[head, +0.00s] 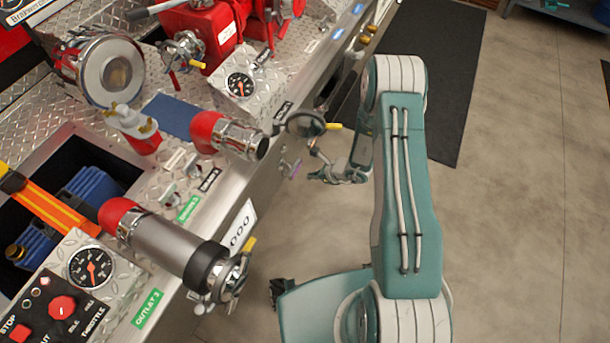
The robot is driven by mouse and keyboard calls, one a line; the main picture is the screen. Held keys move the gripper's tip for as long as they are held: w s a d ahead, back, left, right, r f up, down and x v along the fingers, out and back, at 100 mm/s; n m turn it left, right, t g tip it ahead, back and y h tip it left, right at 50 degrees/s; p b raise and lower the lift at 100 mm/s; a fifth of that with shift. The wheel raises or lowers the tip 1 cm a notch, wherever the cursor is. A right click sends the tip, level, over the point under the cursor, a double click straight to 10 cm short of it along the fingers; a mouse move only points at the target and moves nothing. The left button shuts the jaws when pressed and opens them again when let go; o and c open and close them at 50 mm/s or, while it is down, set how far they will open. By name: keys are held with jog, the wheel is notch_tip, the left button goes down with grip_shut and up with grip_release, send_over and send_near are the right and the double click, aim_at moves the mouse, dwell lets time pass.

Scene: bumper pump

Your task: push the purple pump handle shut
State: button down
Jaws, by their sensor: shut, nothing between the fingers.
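My gripper (318,173) is just to the right of the purple handle, a little outside the panel. Its fingers are shut and empty, pointing toward the panel. A small gap seems to lie between the fingertips and the handle, but contact is hard to judge from this angle.
A capped outlet with a yellow-tipped lever (307,123) sits just above my gripper. A long grey outlet pipe (170,245) juts out at the lower left. Gauges and red valves cover the metal panel. Open concrete floor (520,200) lies to the right.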

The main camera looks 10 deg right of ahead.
jog(key=v, duration=1)
jog(key=s+a+r+n+g, duration=0.1)
jog(key=s+a+r+n, duration=0.15)
jog(key=r+n, duration=0.7)
jog(key=s+a+r+n+g, duration=0.15)
jog(key=a+r+n, duration=0.25)
jog(key=r, duration=1)
jog(key=s+d+r+n+t+h, duration=0.3)
jog(key=s+r+n+h, duration=0.4)
jog(key=s+r+n, duration=0.4)
jog(key=shift+s+d+r+n, duration=0.35)
jog(key=shift+s+d+r, duration=0.35)
jog(key=shift+s+r, duration=2.1)
jog(key=shift+s+f, duration=0.15)
jog(key=shift+f, duration=0.05)
